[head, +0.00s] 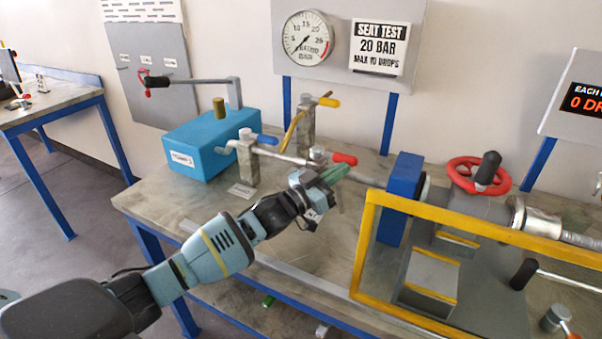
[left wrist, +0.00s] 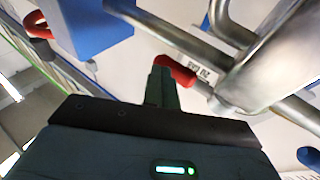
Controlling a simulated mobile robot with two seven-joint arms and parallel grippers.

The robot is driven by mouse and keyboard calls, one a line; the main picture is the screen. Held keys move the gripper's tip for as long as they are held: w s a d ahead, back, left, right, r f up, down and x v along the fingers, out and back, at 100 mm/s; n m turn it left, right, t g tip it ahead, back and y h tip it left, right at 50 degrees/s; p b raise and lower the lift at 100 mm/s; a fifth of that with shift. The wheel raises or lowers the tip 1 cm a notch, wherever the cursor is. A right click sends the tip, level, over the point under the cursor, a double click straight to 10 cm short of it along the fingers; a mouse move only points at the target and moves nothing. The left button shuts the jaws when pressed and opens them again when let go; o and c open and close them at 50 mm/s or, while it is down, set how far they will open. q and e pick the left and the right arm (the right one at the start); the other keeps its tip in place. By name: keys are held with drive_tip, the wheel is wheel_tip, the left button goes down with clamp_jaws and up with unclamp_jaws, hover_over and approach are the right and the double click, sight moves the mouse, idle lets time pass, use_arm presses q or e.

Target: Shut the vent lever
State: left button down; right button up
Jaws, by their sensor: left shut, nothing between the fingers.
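A lever with a red grip (head: 345,159) sits on the horizontal steel pipe above the bench; its red grip also shows in the left wrist view (left wrist: 177,71), just beyond my fingers. I cannot read which lever is labelled as the vent. My left gripper (head: 335,176) is shut and empty, close below the red grip. Its closed fingers also show in the left wrist view (left wrist: 161,86); whether they touch the grip I cannot tell. A lever with a blue grip (head: 268,140) and one with a yellow grip (head: 329,102) stand on nearby valve posts. My right gripper is out of view.
A blue pump box (head: 202,142) with a long black-gripped handle stands at the left of the bench. A blue upright block (head: 400,198) and a yellow guard frame (head: 363,245) stand right of my gripper. A red handwheel (head: 478,176) is behind the frame.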

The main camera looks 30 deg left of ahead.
use_arm(q)
drive_tip(key=v, duration=0.7)
drive_tip(key=shift+s+a, duration=0.15)
drive_tip(key=shift+s, duration=0.25)
